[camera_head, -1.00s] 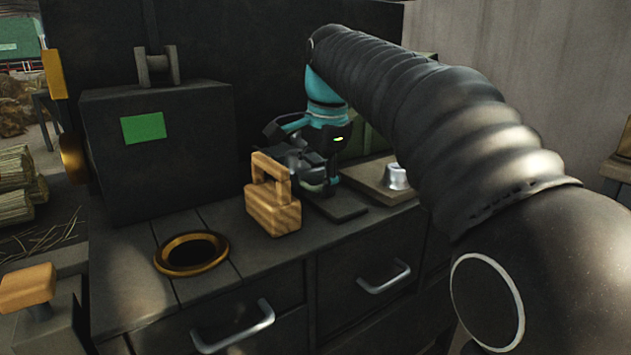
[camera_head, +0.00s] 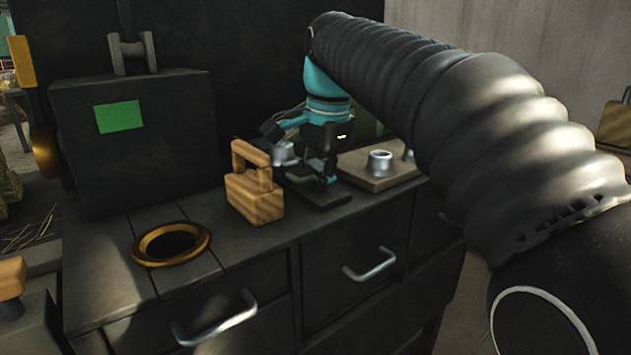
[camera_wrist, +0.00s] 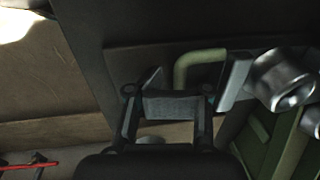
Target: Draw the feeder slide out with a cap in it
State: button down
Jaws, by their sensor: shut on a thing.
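My gripper (camera_head: 312,178) is low over a dark flat plate (camera_head: 322,198) on the dark bench. In the wrist view its fingers (camera_wrist: 195,82) stand on either side of a pale green bent handle (camera_wrist: 203,57), and it is shut on that handle. A silver cap (camera_head: 284,153) shows just left of and behind my gripper; I cannot tell whether it sits in the slide. Another silver cap (camera_head: 380,163) stands on a tan board (camera_head: 355,176) to the right. The wrist view shows a silver cap (camera_wrist: 283,78) close to the right finger. The slide's body is mostly hidden.
A wooden block with a grip (camera_head: 255,197) stands just left of my gripper. A brass-rimmed hole (camera_head: 140,258) is in the bench top further left. A dark box with a green patch (camera_head: 118,116) stands behind it. Drawers with metal handles (camera_head: 372,268) are below.

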jog(key=shift+s+d+r, duration=0.15)
jog(key=shift+s+d, duration=0.25)
jog(key=shift+s, duration=0.2)
jog(key=shift+c, duration=0.7)
grip_release()
jog(key=shift+r, duration=0.15)
notch_tip(320, 180, up, 10)
jog(key=s+p, duration=0.1)
jog(key=p, duration=0.8)
jog(key=shift+s+d, duration=0.15)
jog(key=shift+d, duration=0.25)
